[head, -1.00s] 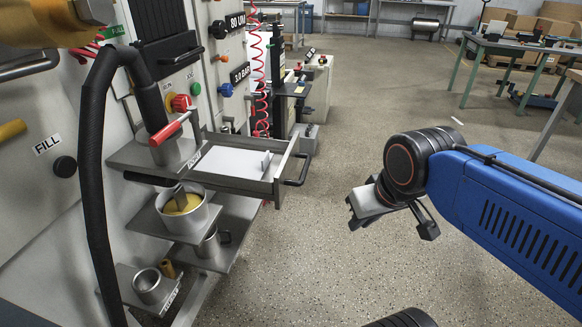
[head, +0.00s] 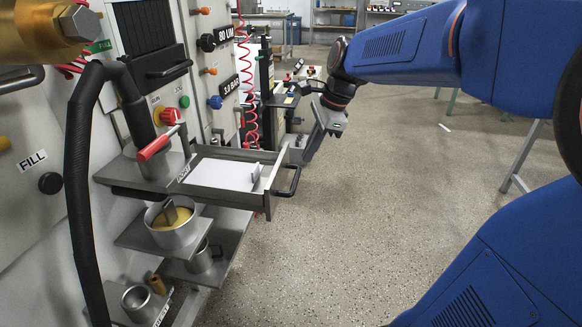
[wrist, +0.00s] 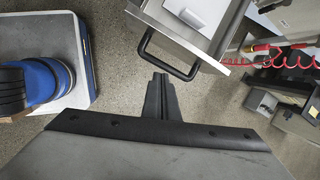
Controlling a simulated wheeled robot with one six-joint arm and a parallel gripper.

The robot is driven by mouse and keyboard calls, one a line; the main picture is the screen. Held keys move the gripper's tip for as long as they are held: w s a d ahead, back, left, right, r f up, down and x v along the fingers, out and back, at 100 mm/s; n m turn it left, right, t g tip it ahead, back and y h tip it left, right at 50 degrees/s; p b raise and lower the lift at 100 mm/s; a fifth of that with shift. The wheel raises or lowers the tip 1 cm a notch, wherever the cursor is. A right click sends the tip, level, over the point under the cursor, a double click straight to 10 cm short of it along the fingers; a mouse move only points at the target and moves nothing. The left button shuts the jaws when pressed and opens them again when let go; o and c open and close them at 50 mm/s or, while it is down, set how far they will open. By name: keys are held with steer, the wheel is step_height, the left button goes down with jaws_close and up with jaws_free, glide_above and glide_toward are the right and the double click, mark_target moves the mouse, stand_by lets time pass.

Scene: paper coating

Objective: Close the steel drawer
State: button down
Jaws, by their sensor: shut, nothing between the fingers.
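The steel drawer (head: 262,206) is pulled out from the machine at the left of the head view. It holds a white sheet (head: 222,174) with a small upright grey piece on it. Its black handle (head: 289,181) is on the drawer's right front end. My gripper (head: 307,160) points down just beyond the handle, with a small gap seen between them. In the wrist view the closed fingers (wrist: 161,78) lie just below the handle (wrist: 170,70), and the drawer front (wrist: 205,45) is above. I cannot tell whether they touch.
A red-handled lever (head: 155,143) stands left of the drawer. A pot of yellow liquid (head: 172,230) sits on a shelf below. A black hose (head: 76,190) hangs at the left. Red coiled tubing (head: 246,75) hangs behind. The floor (head: 370,200) to the right is clear.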

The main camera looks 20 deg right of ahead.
mark_target(290, 166)
steer(key=w+m, duration=0.4)
steer(key=w, duration=0.2)
steer(key=shift+y, duration=0.4)
steer(key=x, duration=0.9)
steer(key=shift+s+d+f, duration=0.15)
steer(key=shift+s+f, duration=0.1)
steer(key=shift+f, duration=0.2)
steer(key=w+a, duration=0.4)
steer(key=a, duration=0.4)
steer(key=w+a, duration=0.5)
steer(key=a, duration=0.3)
steer(key=w+a, duration=0.5)
steer(key=a, duration=0.3)
steer(key=shift+w, duration=0.25)
